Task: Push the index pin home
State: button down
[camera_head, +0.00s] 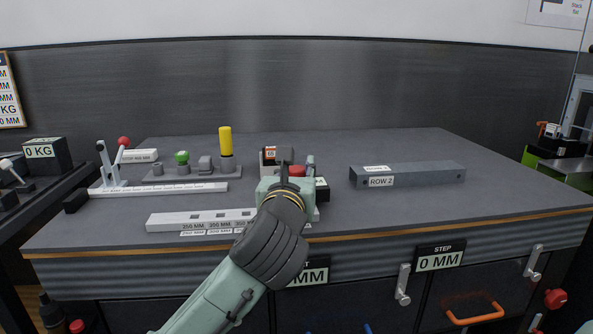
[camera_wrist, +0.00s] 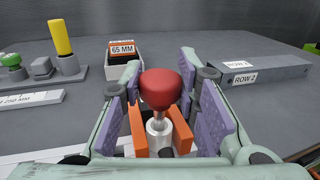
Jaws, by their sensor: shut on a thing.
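The index pin (camera_wrist: 160,90) has a round red knob on a thin metal stem and stands upright in a pale round collar (camera_wrist: 158,136). Some stem shows between knob and collar. The lower part of the collar is hidden by my gripper.
A long bar with 350 MM labels (camera_head: 165,221) lies left of my gripper. Behind it stand a base with a green knob (camera_head: 182,158) and a yellow post (camera_head: 225,141). A 65 MM box (camera_wrist: 122,54) is behind the pin. A ROW 2 block (camera_head: 430,174) lies right, with clear bench between.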

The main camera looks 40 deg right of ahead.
jog(key=shift+f+b, duration=1.15)
jog(key=shift+f, duration=0.3)
jog(key=c, duration=1.2)
grip_release()
jog(key=shift+o, duration=0.2)
jog(key=v, duration=0.7)
jog(key=shift+s+a, duration=0.2)
